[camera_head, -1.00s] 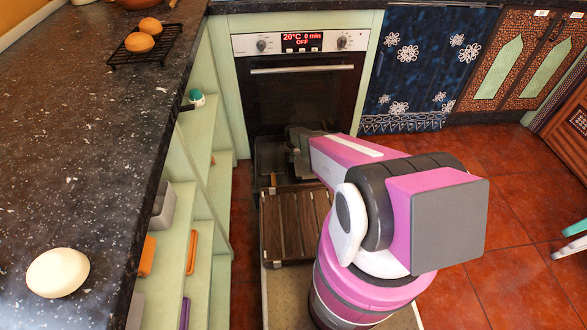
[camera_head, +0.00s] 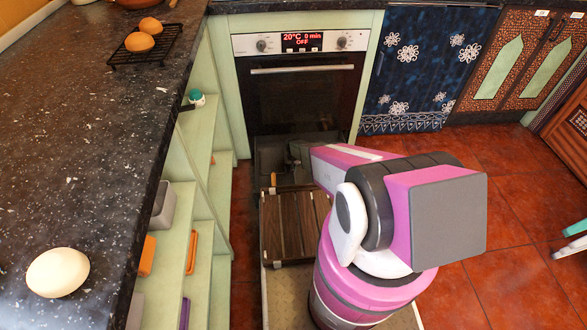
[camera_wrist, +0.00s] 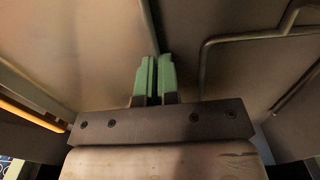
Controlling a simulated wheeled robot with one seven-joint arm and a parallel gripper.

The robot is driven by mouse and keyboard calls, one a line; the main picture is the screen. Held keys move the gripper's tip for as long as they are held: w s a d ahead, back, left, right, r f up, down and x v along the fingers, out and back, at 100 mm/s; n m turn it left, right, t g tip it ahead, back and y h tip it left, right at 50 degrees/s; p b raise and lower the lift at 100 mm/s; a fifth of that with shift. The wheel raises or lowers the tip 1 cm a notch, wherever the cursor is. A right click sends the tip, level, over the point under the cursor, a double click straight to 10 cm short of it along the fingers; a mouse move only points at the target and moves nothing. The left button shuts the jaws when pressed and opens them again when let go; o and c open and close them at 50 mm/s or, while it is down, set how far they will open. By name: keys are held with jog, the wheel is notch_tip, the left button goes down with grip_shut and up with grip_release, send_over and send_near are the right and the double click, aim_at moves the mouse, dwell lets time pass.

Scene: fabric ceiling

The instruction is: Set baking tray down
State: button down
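A dark grey, rimmed, tray-like thing (camera_head: 268,155), which I take for the baking tray, lies low in front of the oven. My arm covers its right side. My gripper reaches in over it from the right in the head view. In the wrist view, the two green fingertips of my gripper (camera_wrist: 155,75) are close together, with only a narrow gap. A thin edge of the grey-brown metal sheet (camera_wrist: 100,40) runs to the fingertips. The fingers look shut on that edge, though the contact is hard to see.
The oven (camera_head: 305,90) is closed behind my gripper. Left of my arm are green open shelves (camera_head: 200,225) under a dark speckled counter (camera_head: 75,140). On the counter are a black rack (camera_head: 150,50) with two brown rolls and a pale egg-shaped thing (camera_head: 57,272). The tiled floor (camera_head: 520,250) at right is mostly clear.

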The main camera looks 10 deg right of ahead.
jog(key=shift+f, duration=0.15)
jog(key=c, duration=1.4)
grip_release()
jog(key=shift+o, duration=0.2)
notch_tip(320, 180, up, 12)
jog(key=s+d+r, duration=0.2)
jog(key=s+r, duration=0.5)
jog(key=r, duration=0.5)
jog(key=s+d+r, duration=0.3)
jog(key=s+r, duration=0.5)
jog(key=r, duration=0.5)
jog(key=s+d+r, duration=0.3)
jog(key=s+r, duration=0.5)
jog(key=r, duration=0.4)
jog(key=shift+s+d+r, duration=0.15)
jog(key=shift+d, duration=0.05)
